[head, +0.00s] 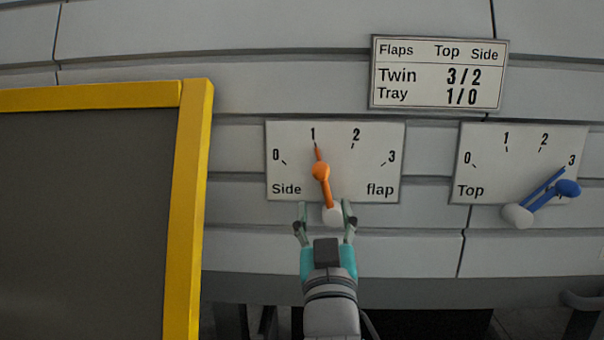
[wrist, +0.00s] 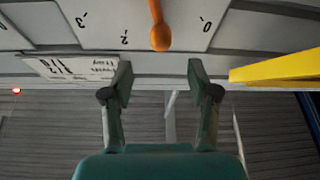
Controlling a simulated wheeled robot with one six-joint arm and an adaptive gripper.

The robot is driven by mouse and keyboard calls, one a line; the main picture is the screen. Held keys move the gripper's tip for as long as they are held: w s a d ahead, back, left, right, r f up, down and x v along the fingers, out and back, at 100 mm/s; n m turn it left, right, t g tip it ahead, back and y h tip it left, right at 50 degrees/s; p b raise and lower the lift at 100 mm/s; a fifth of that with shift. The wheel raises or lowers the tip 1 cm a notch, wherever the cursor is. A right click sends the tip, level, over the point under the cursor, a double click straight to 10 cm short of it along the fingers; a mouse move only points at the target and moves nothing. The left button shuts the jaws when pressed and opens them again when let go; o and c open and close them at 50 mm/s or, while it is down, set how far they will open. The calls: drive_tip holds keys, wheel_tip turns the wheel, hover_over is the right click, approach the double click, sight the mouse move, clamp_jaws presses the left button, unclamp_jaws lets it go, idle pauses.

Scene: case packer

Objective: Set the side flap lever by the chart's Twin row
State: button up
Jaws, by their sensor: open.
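The side flap lever (head: 321,172), orange with a round knob and a pale hub, points at 1 on the Side flap plate (head: 290,150), marked 0 to 3. Its knob also shows in the wrist view (wrist: 160,38), covering the 1 mark. The chart (head: 438,73) reads Top/Side: Twin 3/2, Tray 1/0. It appears upside down in the wrist view (wrist: 75,67). My gripper (head: 325,218) is open and empty. In the head view its fingers straddle the hub, below the knob. In the wrist view the knob lies beyond the gap between the fingertips (wrist: 158,75); contact cannot be seen.
A blue lever (head: 545,193) on the Top plate (head: 490,165) at the right points at 3. A yellow frame (head: 190,210) around a dark panel (head: 80,210) stands on the left. Bare grey wall lies between the two plates.

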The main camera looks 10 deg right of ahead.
sight(321, 179)
drive_tip(key=x, duration=1)
drive_tip(key=shift+w+r, duration=0.3)
drive_tip(key=shift+w, duration=0.05)
clamp_jaws()
